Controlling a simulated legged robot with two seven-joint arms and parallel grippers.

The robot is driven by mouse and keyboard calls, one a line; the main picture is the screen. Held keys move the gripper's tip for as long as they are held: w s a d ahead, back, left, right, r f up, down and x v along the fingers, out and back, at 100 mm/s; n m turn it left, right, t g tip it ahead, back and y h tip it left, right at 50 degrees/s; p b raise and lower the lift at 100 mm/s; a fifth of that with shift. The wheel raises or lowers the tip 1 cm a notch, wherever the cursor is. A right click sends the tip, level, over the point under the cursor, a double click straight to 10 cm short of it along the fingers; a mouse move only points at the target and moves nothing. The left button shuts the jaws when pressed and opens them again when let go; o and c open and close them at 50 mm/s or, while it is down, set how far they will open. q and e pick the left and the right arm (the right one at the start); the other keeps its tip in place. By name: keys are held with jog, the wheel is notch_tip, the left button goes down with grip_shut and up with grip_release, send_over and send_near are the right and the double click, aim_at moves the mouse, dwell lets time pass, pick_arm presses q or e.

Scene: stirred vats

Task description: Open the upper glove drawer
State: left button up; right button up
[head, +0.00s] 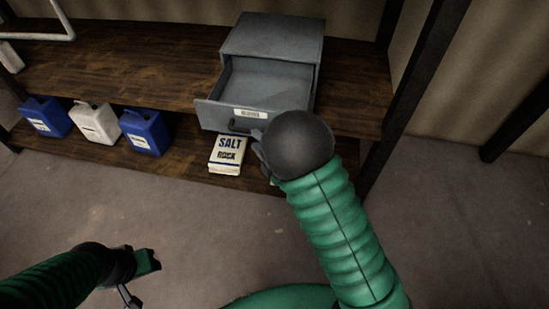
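A grey metal cabinet (274,36) stands on the upper wooden shelf. Its drawer (255,87) is pulled out towards me, and its inside looks empty. The drawer front has a white label (249,113) and a dark handle (240,127) below it. My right gripper (260,148) is at the right end of the handle, close against the drawer front. My dark round wrist hides most of it, so I cannot tell whether its fingers hold the handle. My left gripper (143,277) is low at the left over the floor, away from the cabinet; its finger opening is unclear.
On the lower shelf stand a blue jug (45,116), a white jug (95,122) and another blue jug (145,131). A rock salt box (228,154) lies below the drawer. A dark shelf post (412,95) rises at the right.

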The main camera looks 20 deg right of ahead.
jog(key=p+v, duration=0.9)
jog(key=v, duration=0.1)
jog(key=shift+s+d+p, duration=0.2)
jog(key=shift+s+p, duration=0.15)
jog(key=shift+f, duration=0.1)
